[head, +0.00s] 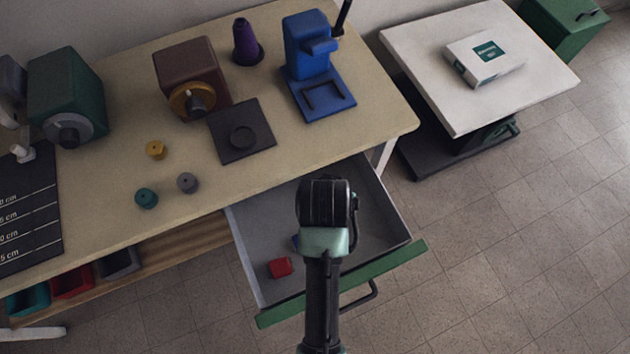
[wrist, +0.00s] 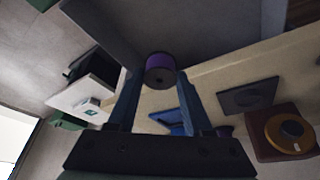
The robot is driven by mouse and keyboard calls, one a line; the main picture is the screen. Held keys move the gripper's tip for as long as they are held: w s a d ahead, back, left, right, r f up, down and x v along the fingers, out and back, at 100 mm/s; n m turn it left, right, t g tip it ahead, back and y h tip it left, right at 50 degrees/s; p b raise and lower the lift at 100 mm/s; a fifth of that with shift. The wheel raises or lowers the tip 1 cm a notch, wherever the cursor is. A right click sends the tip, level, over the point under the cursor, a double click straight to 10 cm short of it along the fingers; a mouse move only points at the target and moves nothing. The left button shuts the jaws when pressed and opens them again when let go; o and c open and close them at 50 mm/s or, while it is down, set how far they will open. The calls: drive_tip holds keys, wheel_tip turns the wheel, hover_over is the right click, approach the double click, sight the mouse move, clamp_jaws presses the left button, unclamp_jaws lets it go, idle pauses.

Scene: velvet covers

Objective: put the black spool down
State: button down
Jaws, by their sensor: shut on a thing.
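My gripper (head: 325,200) is over the open grey drawer (head: 375,205) in the head view, which hides its fingertips and what they hold. In the wrist view my gripper (wrist: 160,72) is shut on a small spool (wrist: 160,66). The spool's side looks purple and its end face dark; I see no plainly black spool. A red spool (head: 280,267) lies in the drawer. A blue thing (head: 295,242) beside my arm there is mostly hidden.
The table holds yellow (head: 155,150), teal (head: 146,198) and grey (head: 187,183) spools, a black square plate (head: 258,139), a brown machine (head: 185,65), a blue press (head: 310,60) and a purple cone (head: 244,42). The drawer's green front (head: 400,258) juts out.

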drive_tip(key=d+f+m+h+b, duration=0.2)
drive_tip(key=d+f+m+b, duration=0.4)
drive_tip(key=f+b, duration=0.65)
drive_tip(key=b, duration=0.1)
approach(355, 224)
drive_tip(key=shift+n+g, duration=0.4)
drive_tip(key=x, duration=0.5)
drive_tip(key=shift+w, duration=0.4)
drive_tip(key=shift+f, duration=0.1)
drive_tip(key=shift+c, duration=1.6)
unclamp_jaws()
